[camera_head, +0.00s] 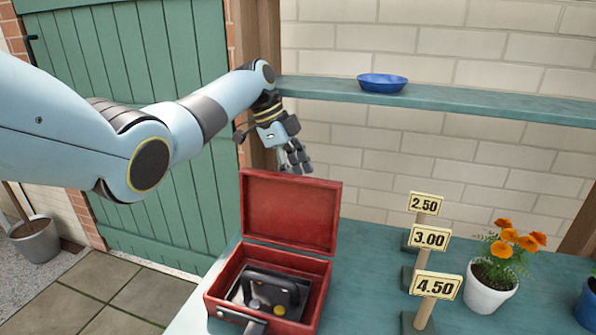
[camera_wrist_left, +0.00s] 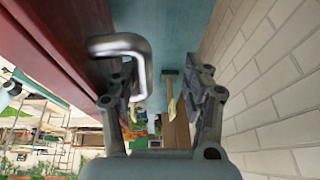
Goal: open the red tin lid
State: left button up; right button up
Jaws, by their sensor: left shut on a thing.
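The red tin (camera_head: 265,285) stands on the teal table, with its red lid (camera_head: 290,212) raised upright at the back. A black object (camera_head: 268,292) with a handle lies inside the tin. My left gripper (camera_head: 296,158) is behind the lid's top edge, its fingertips partly hidden by it. In the left wrist view, a metal handle (camera_wrist_left: 125,46) sticks out from the red lid (camera_wrist_left: 58,42) by the left finger. My left gripper (camera_wrist_left: 163,92) is shut on this handle, though the exact contact is unclear. My right gripper is not in view.
Price signs (camera_head: 430,238) stand right of the tin, with a white pot of orange flowers (camera_head: 490,287) beyond them. A blue bowl (camera_head: 382,83) sits on the shelf (camera_head: 470,102). A brick wall (camera_head: 400,160) closes off the back. Table between tin and signs is clear.

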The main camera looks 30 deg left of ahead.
pick_arm(q)
jog(key=v, duration=1.2)
jog(key=shift+w, duration=0.2)
jog(key=shift+f, duration=0.1)
